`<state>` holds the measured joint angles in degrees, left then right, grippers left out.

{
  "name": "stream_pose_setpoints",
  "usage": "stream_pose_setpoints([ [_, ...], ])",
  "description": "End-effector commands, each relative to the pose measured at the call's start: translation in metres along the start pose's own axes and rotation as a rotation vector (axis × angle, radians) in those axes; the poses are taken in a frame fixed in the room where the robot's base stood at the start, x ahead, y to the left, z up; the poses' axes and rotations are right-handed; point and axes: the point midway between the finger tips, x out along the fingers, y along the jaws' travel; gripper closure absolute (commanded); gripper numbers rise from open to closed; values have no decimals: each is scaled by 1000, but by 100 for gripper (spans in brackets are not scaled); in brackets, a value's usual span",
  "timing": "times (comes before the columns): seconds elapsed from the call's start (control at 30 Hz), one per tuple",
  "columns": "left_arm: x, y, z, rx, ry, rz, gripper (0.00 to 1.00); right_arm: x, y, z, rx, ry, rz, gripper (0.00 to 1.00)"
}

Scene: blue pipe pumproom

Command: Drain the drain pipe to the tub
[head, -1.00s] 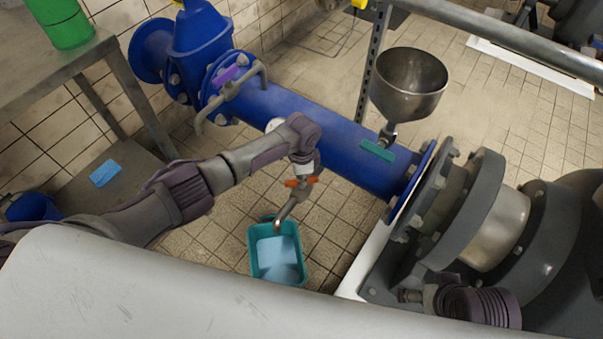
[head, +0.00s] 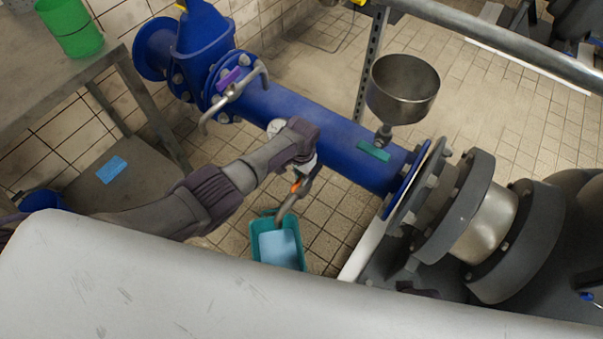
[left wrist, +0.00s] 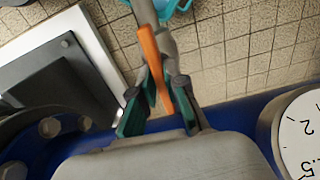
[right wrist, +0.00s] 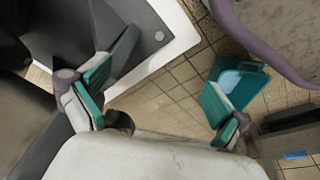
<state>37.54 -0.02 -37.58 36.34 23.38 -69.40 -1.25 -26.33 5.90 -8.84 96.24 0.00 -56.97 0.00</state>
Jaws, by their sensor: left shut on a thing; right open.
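The drain pipe (head: 288,204) is a bent metal spout below the big blue pipe, its mouth over the teal tub (head: 256,232). A light-blue surface shows inside the tub. The pipe's orange valve lever (left wrist: 152,58) lies between my left gripper's fingers and appears roughly in line with the spout. My left gripper (left wrist: 160,98) is shut on this lever; in the head view its fingers are mostly hidden by the wrist. My right gripper (right wrist: 155,106) is open and empty. The tub also shows in the right wrist view (right wrist: 256,84), beyond its right finger.
The blue pipe (head: 335,145) carries a gauge (left wrist: 303,135), a metal funnel (head: 402,92) and a purple-handled valve (head: 228,78). A grey flanged pump (head: 465,215) stands at right. A table with a green container (head: 70,25) is at upper left. Tiled floor around the tub is clear.

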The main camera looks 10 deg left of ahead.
Motion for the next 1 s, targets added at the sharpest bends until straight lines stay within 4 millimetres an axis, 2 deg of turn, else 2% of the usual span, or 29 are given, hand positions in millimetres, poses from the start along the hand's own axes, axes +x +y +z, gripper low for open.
stream_pose_setpoints([
  [0.67, 0, 1, 0, -65, 0, 2, 100, 8, 0, 6, -1, -6, -1, 0],
  [0.7, 0, 1, 0, -65, 0, 2, 84, 8, 0, 6, -1, -6, -1, 0],
  [0.83, 0, 1, 0, -64, 0, 2, 62, 8, 0, 6, -1, -6, -1, 0],
  [1.0, 0, 0, 0, -63, 0, 1, 62, 8, -1, 7, -1, -7, -1, 0],
])
